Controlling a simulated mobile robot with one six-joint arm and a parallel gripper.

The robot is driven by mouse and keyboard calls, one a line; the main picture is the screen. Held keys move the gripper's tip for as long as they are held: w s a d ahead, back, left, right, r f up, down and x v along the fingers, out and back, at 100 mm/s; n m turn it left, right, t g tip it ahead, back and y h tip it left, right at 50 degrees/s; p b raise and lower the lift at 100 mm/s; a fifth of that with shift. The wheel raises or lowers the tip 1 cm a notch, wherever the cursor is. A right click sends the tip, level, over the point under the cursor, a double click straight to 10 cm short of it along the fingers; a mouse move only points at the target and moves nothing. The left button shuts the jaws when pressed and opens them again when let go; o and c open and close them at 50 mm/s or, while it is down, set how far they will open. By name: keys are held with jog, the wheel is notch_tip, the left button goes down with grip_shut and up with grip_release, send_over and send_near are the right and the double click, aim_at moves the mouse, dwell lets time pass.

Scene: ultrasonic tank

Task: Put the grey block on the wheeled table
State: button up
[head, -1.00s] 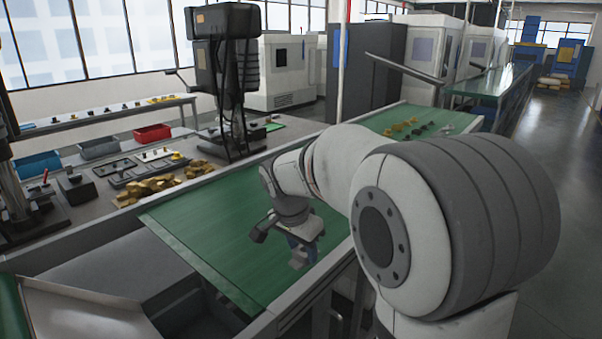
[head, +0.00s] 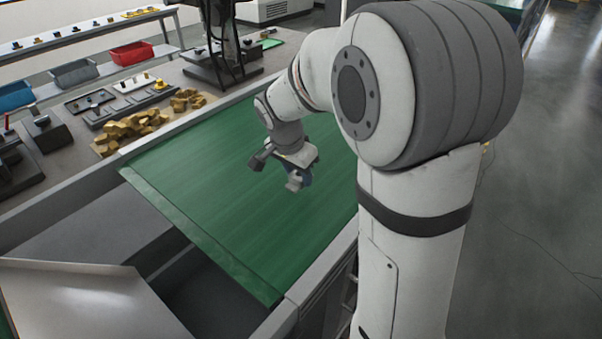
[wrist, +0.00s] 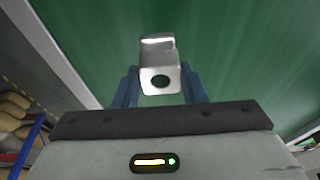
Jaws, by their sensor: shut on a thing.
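The grey block (wrist: 159,74) is a light grey piece with a round dark hole in its near face. It sits between the blue fingers of my gripper (wrist: 158,88) in the wrist view, and the gripper is shut on it. In the head view my gripper (head: 297,177) is over the green conveyor belt, with the block (head: 294,184) low at its fingers. I cannot tell whether the block touches the belt. I cannot make out a wheeled table for certain in these views.
The green belt (head: 215,190) is bare around my gripper. A grey bench at the left holds brass parts (head: 130,128) and trays (head: 85,100). Red (head: 131,53) and blue (head: 14,95) bins stand behind. A metal sheet tray (head: 70,300) is at the lower left. Open floor lies right.

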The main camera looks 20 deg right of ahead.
aim_at(299, 197)
jog(key=shift+s+d+f, duration=0.1)
jog(key=shift+s+f, duration=0.05)
jog(key=shift+f, duration=1.95)
jog(key=o, duration=1.1)
jog(key=shift+f, duration=0.1)
jog(key=shift+o, duration=0.2)
